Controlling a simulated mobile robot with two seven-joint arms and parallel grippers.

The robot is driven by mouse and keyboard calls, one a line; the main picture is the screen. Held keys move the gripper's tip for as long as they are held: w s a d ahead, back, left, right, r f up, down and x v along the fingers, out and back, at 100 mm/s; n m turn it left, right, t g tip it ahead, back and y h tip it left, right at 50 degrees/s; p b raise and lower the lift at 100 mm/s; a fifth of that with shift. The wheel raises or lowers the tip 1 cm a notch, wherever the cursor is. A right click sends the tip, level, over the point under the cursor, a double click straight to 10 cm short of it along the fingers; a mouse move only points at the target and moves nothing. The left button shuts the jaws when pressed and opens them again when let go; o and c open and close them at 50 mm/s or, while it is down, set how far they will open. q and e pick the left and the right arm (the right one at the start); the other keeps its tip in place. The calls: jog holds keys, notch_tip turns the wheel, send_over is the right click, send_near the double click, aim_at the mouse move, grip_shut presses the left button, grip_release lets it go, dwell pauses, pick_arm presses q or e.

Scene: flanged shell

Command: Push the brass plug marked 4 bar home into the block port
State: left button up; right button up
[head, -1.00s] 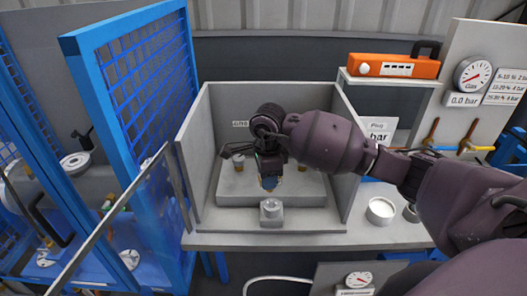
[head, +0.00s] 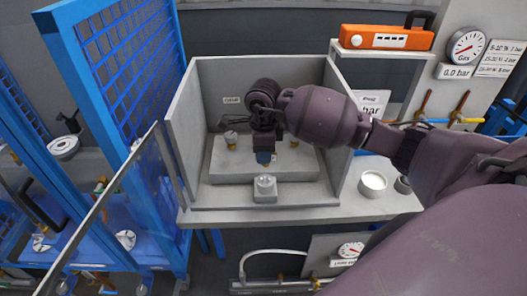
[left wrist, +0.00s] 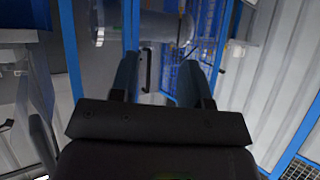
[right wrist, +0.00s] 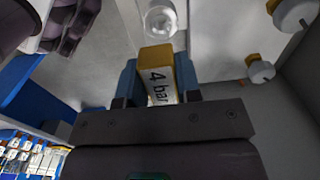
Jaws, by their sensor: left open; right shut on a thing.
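My right gripper (head: 263,158) is shut on the brass plug marked 4 bar (right wrist: 158,70). In the right wrist view the white label faces the camera and the plug's brass end points towards the pale round port of the block (right wrist: 160,20). In the head view the grey block (head: 265,190) stands at the front of the booth, just below and in front of the gripper. The plug is outside the port; the exact gap and alignment are hard to tell. My left gripper (left wrist: 163,75) is open and empty, away from the block.
A grey three-walled booth (head: 182,120) surrounds the block. Two other plugs (head: 230,140) (head: 294,140) stand on the raised step behind it. A white cup (head: 373,183) sits on the bench to the right. A blue mesh guard (head: 125,80) and a clear panel stand at the left.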

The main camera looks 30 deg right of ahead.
jog(key=shift+f+b, duration=1.75)
jog(key=shift+f, duration=0.75)
jog(key=shift+b, duration=0.4)
jog(key=shift+f+b, duration=0.35)
jog(key=shift+f, duration=0.1)
dwell(0.4)
jog(key=shift+f+b, duration=0.3)
jog(key=shift+f, duration=0.15)
